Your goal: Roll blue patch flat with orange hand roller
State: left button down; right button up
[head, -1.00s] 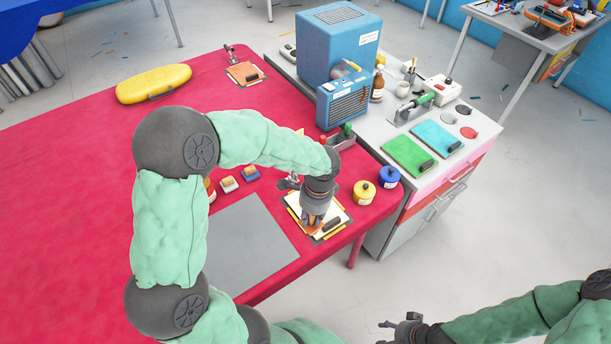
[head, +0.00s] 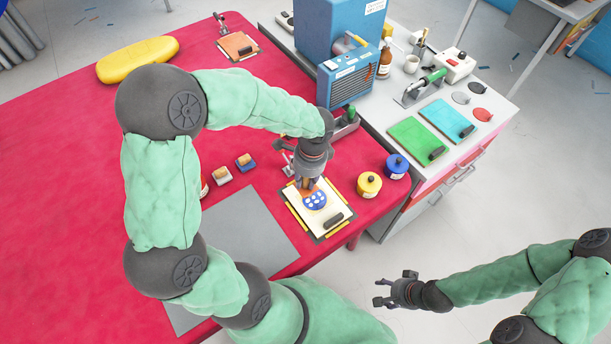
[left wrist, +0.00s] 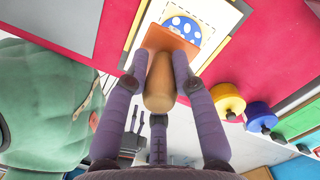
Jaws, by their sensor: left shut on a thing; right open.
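My left gripper (head: 308,182) is shut on the tan handle of the orange hand roller (left wrist: 172,42), over the far part of a white-topped board (head: 300,208). The handle (left wrist: 160,88) sits between the fingers in the left wrist view. The orange head, seen small in the head view (head: 307,187), overlaps the edge of the blue patch (head: 315,201), which has white spots. I cannot tell whether they touch. The patch also shows in the left wrist view (left wrist: 184,27), partly covered by the head. My right gripper (head: 390,290) is open and empty, off the table's front right.
A black bar (head: 333,220) lies on the board's near right. Yellow (head: 369,185) and blue (head: 397,166) jars stand right of it. A grey mat (head: 245,240) lies to the left. Small blocks (head: 245,162) sit behind the mat. The red table's left is mostly clear.

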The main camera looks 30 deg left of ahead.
aim_at(306, 188)
pick_arm(q)
notch_tip(306, 188, down, 5)
jog(key=b, duration=0.4)
jog(key=shift+w+a+f, duration=0.1)
jog(key=shift+f, duration=0.1)
jog(key=shift+f+b, duration=0.5)
jog(key=shift+f, duration=0.1)
dwell(0.7)
